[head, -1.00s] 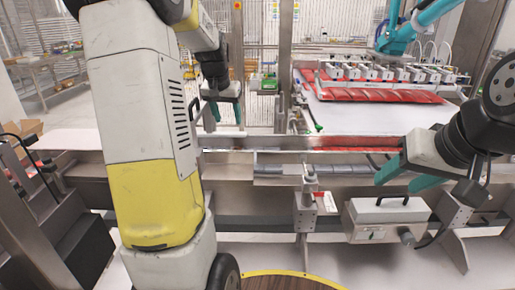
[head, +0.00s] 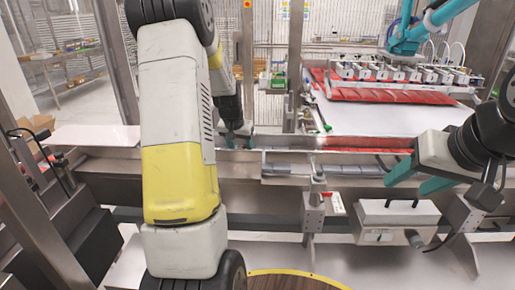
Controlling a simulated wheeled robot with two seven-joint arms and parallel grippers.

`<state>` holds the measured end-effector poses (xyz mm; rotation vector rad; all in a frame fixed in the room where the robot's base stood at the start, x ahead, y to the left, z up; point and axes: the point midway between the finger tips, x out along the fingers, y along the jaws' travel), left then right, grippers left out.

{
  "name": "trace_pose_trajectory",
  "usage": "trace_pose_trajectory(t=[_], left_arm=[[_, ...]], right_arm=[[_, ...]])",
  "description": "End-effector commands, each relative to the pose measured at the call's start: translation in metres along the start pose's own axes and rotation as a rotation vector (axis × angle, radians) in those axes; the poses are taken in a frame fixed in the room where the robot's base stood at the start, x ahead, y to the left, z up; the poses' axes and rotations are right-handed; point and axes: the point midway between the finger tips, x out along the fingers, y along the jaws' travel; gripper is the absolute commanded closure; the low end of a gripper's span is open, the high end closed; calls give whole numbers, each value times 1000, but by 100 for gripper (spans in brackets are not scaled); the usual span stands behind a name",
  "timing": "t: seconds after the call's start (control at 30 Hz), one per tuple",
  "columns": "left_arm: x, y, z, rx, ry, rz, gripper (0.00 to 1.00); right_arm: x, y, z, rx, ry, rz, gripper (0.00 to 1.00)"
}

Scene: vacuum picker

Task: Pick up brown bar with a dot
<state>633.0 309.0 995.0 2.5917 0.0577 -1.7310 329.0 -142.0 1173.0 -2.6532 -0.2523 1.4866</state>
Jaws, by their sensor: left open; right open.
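I cannot make out a brown bar with a dot in the head view. Red wrapped packs (head: 375,95) lie in a row under the picker head at the back right. A red strip (head: 365,143) runs along the rail in front of the white belt.
The teal picker arm (head: 420,25) holds a row of suction heads (head: 400,72) over the white belt (head: 370,121). A grey box with a handle (head: 398,213) sits below my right gripper. A metal post (head: 245,60) stands behind my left gripper.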

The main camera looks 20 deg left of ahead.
Motion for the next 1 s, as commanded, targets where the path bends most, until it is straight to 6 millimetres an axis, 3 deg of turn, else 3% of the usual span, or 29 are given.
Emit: trace_pose_trajectory(t=[0.1,0.37,0.63,1.0], left_arm=[[10,0,0,0,-1,0,45],[12,0,0,0,1,0,45],[12,0,0,0,1,0,98],[10,0,-1,0,1,0,100]], right_arm=[[0,0,0,0,0,0,47],[0,0,0,0,0,0,47],[0,0,0,0,0,0,47],[0,0,0,0,0,0,47]])
